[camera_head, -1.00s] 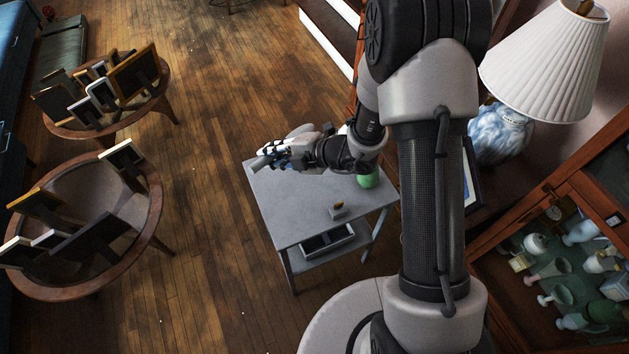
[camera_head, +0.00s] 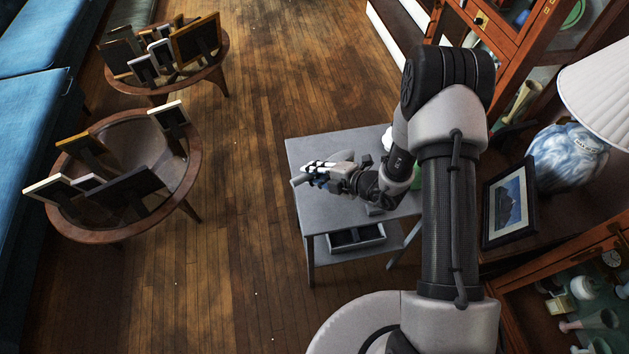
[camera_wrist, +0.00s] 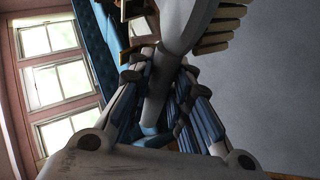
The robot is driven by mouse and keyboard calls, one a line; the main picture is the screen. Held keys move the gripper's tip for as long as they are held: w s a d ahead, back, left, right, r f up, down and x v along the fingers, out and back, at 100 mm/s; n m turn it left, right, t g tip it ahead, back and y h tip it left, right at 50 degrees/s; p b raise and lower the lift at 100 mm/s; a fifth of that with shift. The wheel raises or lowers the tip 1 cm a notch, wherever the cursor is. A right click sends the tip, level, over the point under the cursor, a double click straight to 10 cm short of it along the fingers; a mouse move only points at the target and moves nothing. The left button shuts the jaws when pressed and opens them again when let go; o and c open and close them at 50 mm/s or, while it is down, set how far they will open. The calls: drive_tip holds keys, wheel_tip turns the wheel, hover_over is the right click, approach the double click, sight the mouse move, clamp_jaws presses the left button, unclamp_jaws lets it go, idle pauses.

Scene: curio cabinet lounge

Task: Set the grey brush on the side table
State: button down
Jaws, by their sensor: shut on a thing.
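My gripper (camera_head: 318,177) is shut on the grey brush (camera_head: 300,180), whose end sticks out to the left of the fingers. In the wrist view my gripper (camera_wrist: 160,85) clasps the grey body of the brush (camera_wrist: 183,22), and pale bristles show at the top right. The grey side table (camera_head: 318,215) lies below the gripper, which is over the left part of its top. I cannot tell how high the brush is above the top.
A green object (camera_head: 415,180) and a white one (camera_head: 387,138) on the table are partly hidden by my arm. A small grey item (camera_head: 374,210) sits near the front. Round tables with picture frames stand left. A framed picture (camera_head: 510,205) and lamp (camera_head: 598,85) are right.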

drive_tip(key=shift+f+b, duration=0.5)
drive_tip(key=shift+f, duration=1.25)
drive_tip(key=shift+f, duration=0.2)
drive_tip(key=c, duration=1.5)
unclamp_jaws()
drive_tip(key=shift+o, duration=0.2)
